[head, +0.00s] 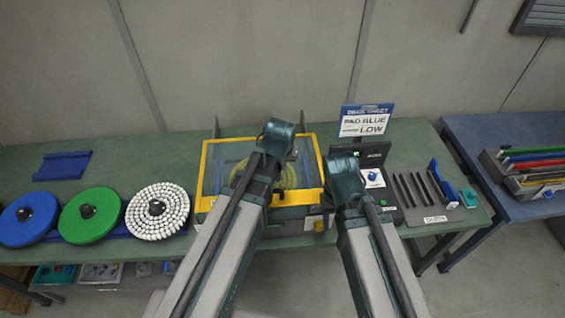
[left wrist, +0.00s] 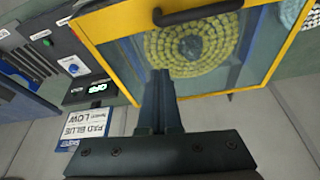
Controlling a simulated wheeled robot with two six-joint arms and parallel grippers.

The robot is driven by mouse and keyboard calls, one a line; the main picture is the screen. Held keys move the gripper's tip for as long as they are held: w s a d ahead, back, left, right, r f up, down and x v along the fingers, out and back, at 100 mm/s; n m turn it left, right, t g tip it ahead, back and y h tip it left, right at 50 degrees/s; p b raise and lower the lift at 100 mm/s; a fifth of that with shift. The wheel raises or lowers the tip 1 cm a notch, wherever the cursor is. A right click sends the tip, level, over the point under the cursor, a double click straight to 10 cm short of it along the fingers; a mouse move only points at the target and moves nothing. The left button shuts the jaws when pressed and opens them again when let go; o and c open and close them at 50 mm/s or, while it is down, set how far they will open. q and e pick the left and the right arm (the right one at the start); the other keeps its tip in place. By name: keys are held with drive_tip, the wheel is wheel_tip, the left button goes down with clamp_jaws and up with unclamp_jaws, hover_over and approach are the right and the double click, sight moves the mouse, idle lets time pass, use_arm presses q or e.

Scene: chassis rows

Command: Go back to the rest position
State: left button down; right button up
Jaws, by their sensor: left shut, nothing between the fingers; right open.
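My left gripper (head: 292,155) is at the end of the left arm, above the yellow-framed clear-lidded box (head: 205,172). In the left wrist view its fingers (left wrist: 161,82) are together, with nothing between them. They appear in front of the lid; I cannot tell how far above it they are. A ring-shaped yellow coil (left wrist: 152,47) shows through the lid. My right gripper (head: 345,172) is at the end of the right arm, just right of the box. It is open and holds nothing that I can see; its fingertips are mostly hidden.
A sign (head: 366,120) stands behind a dark display (head: 382,150). Blue (head: 28,220), green (head: 90,216) and white (head: 157,210) reels sit on the left. Right are dark bars (head: 412,190) and a blue table (head: 520,130). The green tabletop (head: 125,165) behind the reels is mostly clear.

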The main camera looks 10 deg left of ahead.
use_arm(q)
drive_tip(key=shift+f, duration=0.1)
drive_tip(key=s+d+f+m+g+b, duration=0.2)
drive_tip(key=s+d+f+b, duration=0.1)
drive_tip(key=s+f+b, duration=0.5)
drive_tip(key=s+d+f+m+g+b, duration=0.2)
drive_tip(key=s+d+f+m+b, duration=0.1)
drive_tip(key=s+f+b, duration=0.5)
wheel_tip(320, 180, down, 5)
drive_tip(key=b, duration=0.3)
drive_tip(key=shift+r+y+b, duration=0.2)
drive_tip(key=shift+y+b, duration=0.1)
drive_tip(key=shift+y, duration=0.1)
drive_tip(key=shift+s, duration=0.1)
